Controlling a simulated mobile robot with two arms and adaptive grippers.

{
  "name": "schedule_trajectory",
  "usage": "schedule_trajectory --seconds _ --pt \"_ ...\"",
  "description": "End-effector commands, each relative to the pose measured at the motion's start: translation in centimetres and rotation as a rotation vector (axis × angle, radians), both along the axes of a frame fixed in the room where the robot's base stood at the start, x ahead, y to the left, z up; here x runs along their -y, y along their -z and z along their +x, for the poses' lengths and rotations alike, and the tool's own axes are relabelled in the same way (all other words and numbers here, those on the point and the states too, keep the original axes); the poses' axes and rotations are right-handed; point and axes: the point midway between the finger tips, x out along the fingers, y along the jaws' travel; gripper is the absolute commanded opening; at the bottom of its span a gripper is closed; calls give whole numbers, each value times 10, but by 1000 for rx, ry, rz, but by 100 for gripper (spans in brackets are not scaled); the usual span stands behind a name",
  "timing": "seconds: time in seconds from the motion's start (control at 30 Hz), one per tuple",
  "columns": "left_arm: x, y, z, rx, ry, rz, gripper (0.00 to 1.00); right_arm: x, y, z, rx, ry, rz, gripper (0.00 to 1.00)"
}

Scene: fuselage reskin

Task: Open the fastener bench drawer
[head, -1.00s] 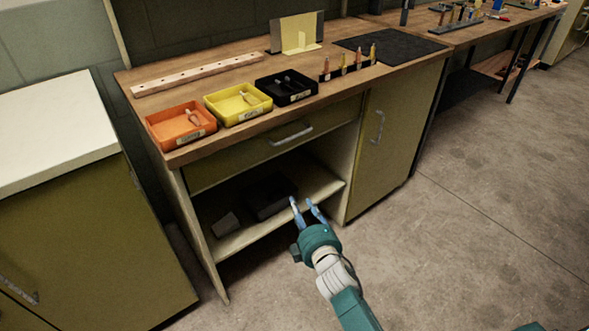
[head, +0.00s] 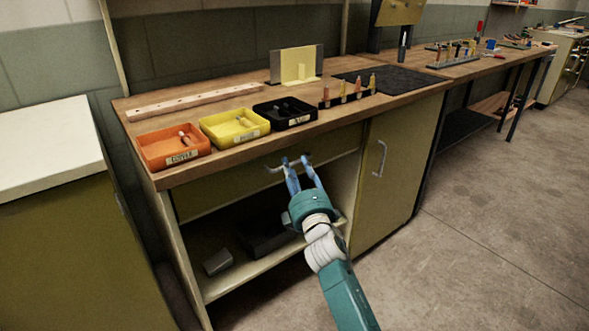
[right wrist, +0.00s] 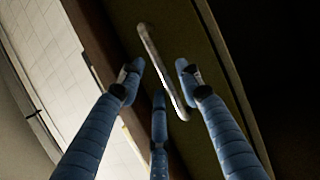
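The fastener bench drawer (head: 220,193) is the olive front under the wooden top, and it looks shut. Its pale bar handle (head: 277,169) shows at the drawer's middle, partly hidden behind my fingers. My right gripper (head: 297,162) is raised in front of the handle with its blue fingers apart and nothing between them. In the right wrist view the handle (right wrist: 162,70) runs slanted beyond the open fingertips (right wrist: 158,75). I cannot tell whether any finger touches it. My left gripper is not in view.
Orange (head: 172,146), yellow (head: 234,126) and black (head: 284,112) bins stand along the bench top (head: 215,162). A cupboard door (head: 395,170) is at the right. The floor (head: 490,200) at right is clear.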

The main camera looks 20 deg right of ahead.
Motion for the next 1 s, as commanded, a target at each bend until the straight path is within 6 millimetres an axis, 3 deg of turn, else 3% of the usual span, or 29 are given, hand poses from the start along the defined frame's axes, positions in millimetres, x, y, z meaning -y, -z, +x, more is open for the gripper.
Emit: schedule_trajectory --seconds 0.13,0.43,0.6,1.0 --pt "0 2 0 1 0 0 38 0 -2 11 0 0 1 35" --pt "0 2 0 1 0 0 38 0 -2 13 -1 0 1 35" --pt "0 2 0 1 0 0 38 0 -2 12 -1 0 1 1" --pt "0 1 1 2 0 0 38 0 -1 12 -2 0 1 0"
